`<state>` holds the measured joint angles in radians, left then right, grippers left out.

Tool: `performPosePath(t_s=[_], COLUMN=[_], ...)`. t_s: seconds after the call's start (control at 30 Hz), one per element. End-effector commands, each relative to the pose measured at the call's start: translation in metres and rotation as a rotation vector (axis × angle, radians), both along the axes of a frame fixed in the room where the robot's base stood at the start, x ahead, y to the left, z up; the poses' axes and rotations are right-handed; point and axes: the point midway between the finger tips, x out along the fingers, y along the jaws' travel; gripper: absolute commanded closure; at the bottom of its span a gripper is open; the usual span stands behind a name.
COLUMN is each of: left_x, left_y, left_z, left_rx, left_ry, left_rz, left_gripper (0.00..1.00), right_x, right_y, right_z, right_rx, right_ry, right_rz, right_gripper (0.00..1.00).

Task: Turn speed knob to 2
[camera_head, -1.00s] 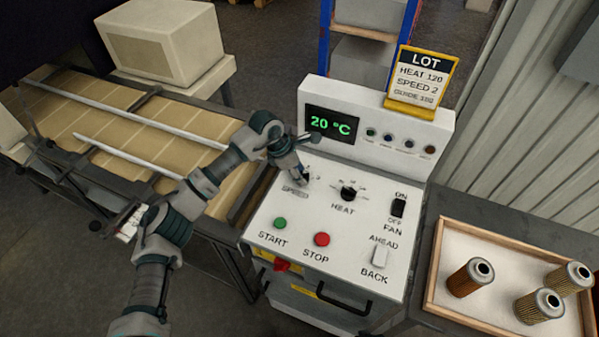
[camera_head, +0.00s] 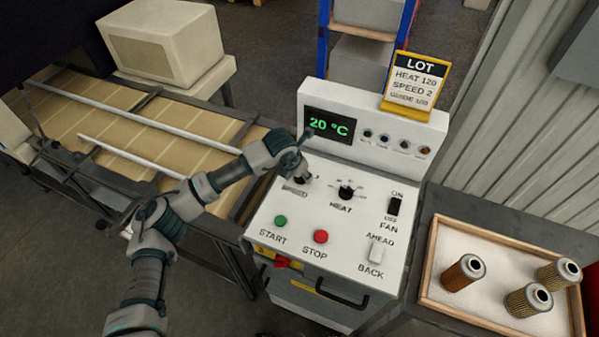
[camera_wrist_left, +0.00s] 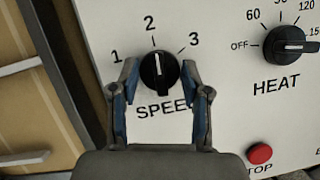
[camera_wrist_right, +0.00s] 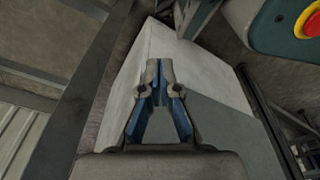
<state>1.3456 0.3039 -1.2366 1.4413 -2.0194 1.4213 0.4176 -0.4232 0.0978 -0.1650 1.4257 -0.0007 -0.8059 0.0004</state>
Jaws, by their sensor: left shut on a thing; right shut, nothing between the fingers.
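The black speed knob (camera_wrist_left: 159,72) is in the left wrist view, with marks 1, 2 and 3 around it; its white pointer line points up, close to the 2. My left gripper (camera_wrist_left: 159,80) is shut on the speed knob, one finger on each side. In the head view the left gripper (camera_head: 302,176) partly hides the knob. The lot card (camera_head: 414,82) reads heat 120, speed 2; its bottom line is blurred. My right gripper (camera_wrist_right: 163,72) is shut and empty, away from the panel, over grey and white surfaces.
The heat knob (camera_head: 346,191) is right of the speed knob, pointing away from OFF. Start (camera_head: 280,220) and stop (camera_head: 320,236) buttons, a fan switch (camera_head: 395,206) and an ahead/back switch (camera_head: 376,253) share the panel. A tray (camera_head: 425,270) with filter cartridges stands at right.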

Motion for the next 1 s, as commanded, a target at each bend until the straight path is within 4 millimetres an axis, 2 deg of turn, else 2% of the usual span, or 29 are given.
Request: performPosePath(t_s=[0.43,1.0], left_x=[0.0019,0.0023], left_y=[-0.0006,-0.0006], left_z=[0.0035,0.0039], left_rx=[-0.005,-0.005], left_ry=[-0.008,-0.009], left_rz=[0.222,0.252], left_gripper=[0.88,0.88], right_x=[-0.0005,0.0021], right_y=[-0.0003,0.0002], right_z=[-0.0011,0.0014], right_rx=[-0.001,0.000], right_ry=[0.003,-0.002], right_rz=[0.000,0.000], right_gripper=[1.00,1.00])
